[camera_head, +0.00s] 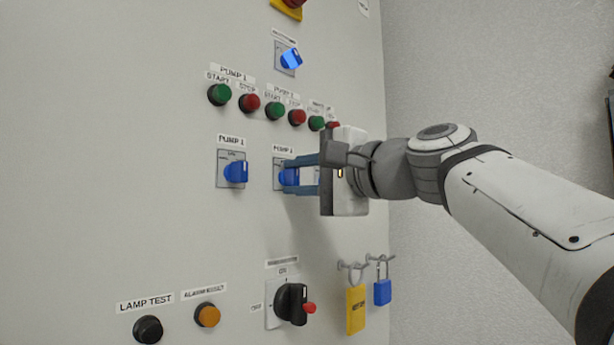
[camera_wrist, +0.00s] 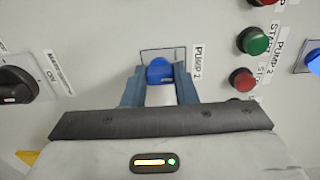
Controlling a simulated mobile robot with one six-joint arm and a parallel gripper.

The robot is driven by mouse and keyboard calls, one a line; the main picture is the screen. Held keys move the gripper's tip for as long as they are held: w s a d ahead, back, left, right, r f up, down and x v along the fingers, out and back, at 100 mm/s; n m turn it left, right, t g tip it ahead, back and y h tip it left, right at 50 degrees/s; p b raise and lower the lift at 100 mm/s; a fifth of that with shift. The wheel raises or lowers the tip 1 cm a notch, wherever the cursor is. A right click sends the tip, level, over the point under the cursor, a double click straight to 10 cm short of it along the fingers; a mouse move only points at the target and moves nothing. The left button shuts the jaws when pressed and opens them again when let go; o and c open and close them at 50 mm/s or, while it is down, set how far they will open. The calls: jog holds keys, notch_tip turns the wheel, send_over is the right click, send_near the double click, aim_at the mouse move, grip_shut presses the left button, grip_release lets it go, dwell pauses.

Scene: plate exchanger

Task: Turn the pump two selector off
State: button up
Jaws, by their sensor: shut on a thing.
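The pump two selector is a blue knob (camera_head: 289,176) on a grey square plate in the middle of the panel. In the wrist view the blue knob (camera_wrist: 159,71) sits beside the label "PUMP 2" (camera_wrist: 196,63). My gripper (camera_head: 302,175) reaches in from the right, with its blue-grey fingers on either side of the knob. In the wrist view my gripper (camera_wrist: 160,88) is shut on the knob. The fingers and gripper body hide part of the knob and plate, so its exact pointing direction is hard to tell.
The pump 1 selector (camera_head: 236,172) is close to the left. Green and red buttons (camera_head: 274,111) run above. Below are a black rotary switch (camera_head: 291,303), a yellow padlock tag (camera_head: 355,309) and a blue padlock (camera_head: 382,292). Another blue selector (camera_head: 290,59) is higher up.

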jog(key=o, duration=1)
jog(key=shift+d, duration=0.1)
jog(key=shift+b+v, duration=1.35)
jog(key=shift+v, duration=2.5)
